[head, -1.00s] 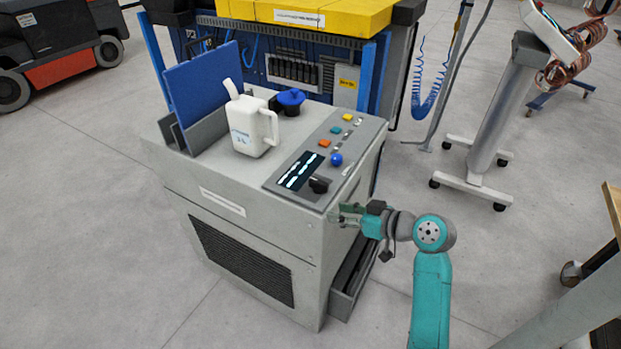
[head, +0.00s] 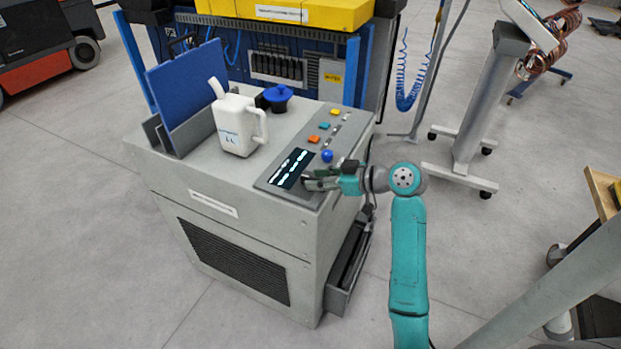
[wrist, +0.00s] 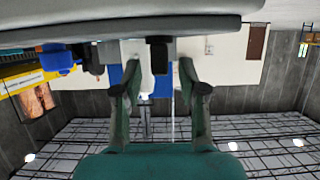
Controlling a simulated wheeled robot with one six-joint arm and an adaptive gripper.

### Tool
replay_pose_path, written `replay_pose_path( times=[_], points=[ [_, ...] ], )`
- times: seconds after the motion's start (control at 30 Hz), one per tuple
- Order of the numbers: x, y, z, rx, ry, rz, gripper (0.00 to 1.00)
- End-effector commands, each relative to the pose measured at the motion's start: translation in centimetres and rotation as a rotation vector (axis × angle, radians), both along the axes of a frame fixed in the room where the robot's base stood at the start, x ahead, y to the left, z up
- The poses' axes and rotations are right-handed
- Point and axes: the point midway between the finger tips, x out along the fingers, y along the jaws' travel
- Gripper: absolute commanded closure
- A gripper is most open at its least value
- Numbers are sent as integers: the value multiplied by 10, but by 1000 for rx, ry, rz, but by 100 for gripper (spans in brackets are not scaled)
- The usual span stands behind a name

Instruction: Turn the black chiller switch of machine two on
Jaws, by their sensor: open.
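The black chiller switch (wrist: 158,52) shows in the wrist view at the upper middle, in the gap between my two fingers. My gripper (wrist: 158,80) is open, with a finger on each side of the switch and a gap on both sides. I see no clear contact. In the head view my gripper (head: 313,180) is at the front right of the machine's control panel (head: 270,180), beside the lit display (head: 294,168). There it hides most or all of the switch. The wrist picture appears upside down, with the panel along its top.
A blue button (head: 327,155) sits on the panel just behind my gripper, with orange, teal and yellow buttons beyond. A white jug (head: 237,128) and an upright blue panel (head: 187,93) stand on the machine top.

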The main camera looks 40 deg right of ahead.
Motion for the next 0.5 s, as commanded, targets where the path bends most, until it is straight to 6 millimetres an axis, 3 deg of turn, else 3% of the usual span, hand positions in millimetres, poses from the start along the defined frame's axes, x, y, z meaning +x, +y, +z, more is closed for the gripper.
replay_pose_path(
  times=[0.2, 0.5],
  points=[
    [19, 7, -9, 1, 1, 1, 58],
    [23, 8, -10, 0, 0, 0, 58]
  ],
)
